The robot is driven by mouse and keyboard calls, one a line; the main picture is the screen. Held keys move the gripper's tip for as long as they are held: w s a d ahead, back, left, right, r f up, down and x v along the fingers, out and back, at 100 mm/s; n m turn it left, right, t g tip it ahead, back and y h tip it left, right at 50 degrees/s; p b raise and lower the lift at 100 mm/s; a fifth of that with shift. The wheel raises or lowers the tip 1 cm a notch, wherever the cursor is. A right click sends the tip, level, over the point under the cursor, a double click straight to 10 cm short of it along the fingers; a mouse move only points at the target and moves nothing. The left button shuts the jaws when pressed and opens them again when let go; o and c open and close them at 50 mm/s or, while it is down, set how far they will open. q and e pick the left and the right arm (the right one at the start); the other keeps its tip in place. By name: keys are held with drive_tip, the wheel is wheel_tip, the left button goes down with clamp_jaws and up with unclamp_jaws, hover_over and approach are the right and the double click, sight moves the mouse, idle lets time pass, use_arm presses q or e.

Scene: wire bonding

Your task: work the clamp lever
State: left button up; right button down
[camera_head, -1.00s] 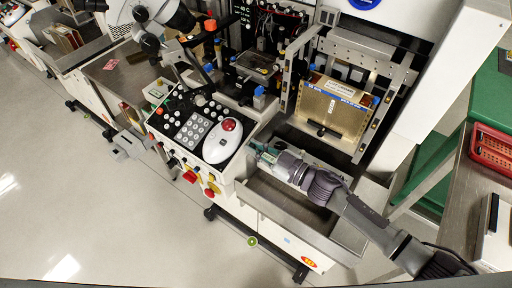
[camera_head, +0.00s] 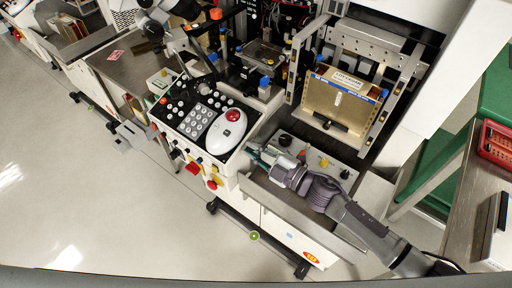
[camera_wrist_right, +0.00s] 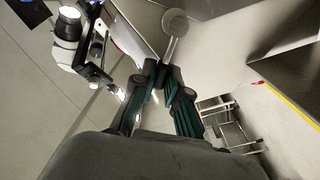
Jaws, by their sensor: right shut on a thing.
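My right gripper (camera_head: 256,152) reaches in from the lower right, at the front of the machine beside the white trackball unit (camera_head: 226,133). In the right wrist view its green-padded fingers (camera_wrist_right: 157,72) are closed together on a grey lever (camera_wrist_right: 168,50). The lever has a round disc-like end (camera_wrist_right: 175,22) and sticks out beyond the fingertips. In the head view the lever is hidden or too small to make out. My left gripper is in neither view.
A brass-coloured magazine (camera_head: 340,99) stands in the metal frame behind my right arm. A panel with knobs (camera_head: 307,158) lies just behind the gripper. The keypad console (camera_head: 196,116) is to the left. A red basket (camera_head: 497,142) sits at the right edge. The floor in front is clear.

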sight(241, 154)
drive_tip(key=n, duration=0.1)
drive_tip(key=f+n+b, duration=0.1)
drive_tip(key=n, duration=0.1)
drive_tip(key=f+n+b, duration=0.1)
drive_tip(key=shift+s+a, duration=0.25)
drive_tip(key=shift+s, duration=0.15)
drive_tip(key=shift+s+f+n+b, duration=0.1)
drive_tip(key=shift+f+n+b, duration=0.35)
drive_tip(key=shift+n, duration=0.5)
drive_tip(key=shift+f+n+b, duration=0.25)
drive_tip(key=shift+n+b, duration=0.4)
drive_tip(key=shift+n, duration=0.3)
drive_tip(key=shift+f, duration=0.1)
drive_tip(key=c, duration=1.2)
unclamp_jaws()
drive_tip(key=v, duration=1.2)
